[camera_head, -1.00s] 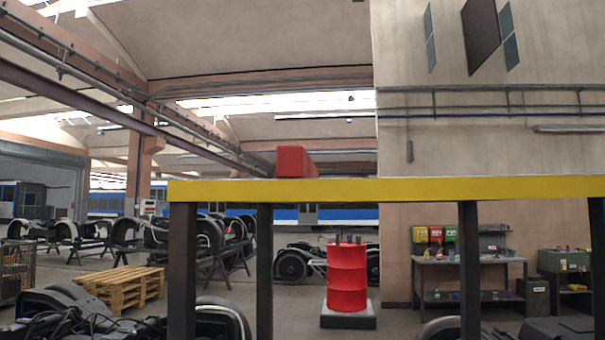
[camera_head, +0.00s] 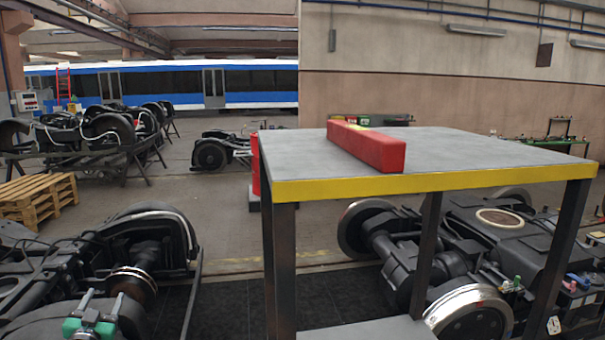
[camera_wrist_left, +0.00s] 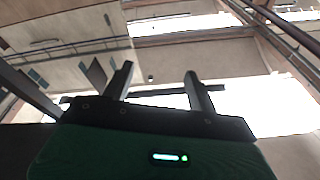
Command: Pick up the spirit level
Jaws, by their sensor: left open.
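The spirit level is a long red bar (camera_head: 367,145) with a small yellowish patch on top. It lies flat on the grey tabletop of a high table (camera_head: 470,157), slanting from back left to front right, its near end close to the yellow front edge. My left gripper (camera_head: 100,303) shows low at the left in the head view, well left of the table and below its top. In the left wrist view its two fingers (camera_wrist_left: 158,72) are apart, point up towards the roof and hold nothing. The spirit level is not visible there. My right gripper is not seen.
The table has dark legs and a lower shelf (camera_head: 375,331). Dark bogies with wheels (camera_head: 470,312) stand behind and beside it. A wooden pallet (camera_head: 38,198) lies at the left. A red drum (camera_head: 255,165) is partly hidden behind the table. The tabletop around the bar is bare.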

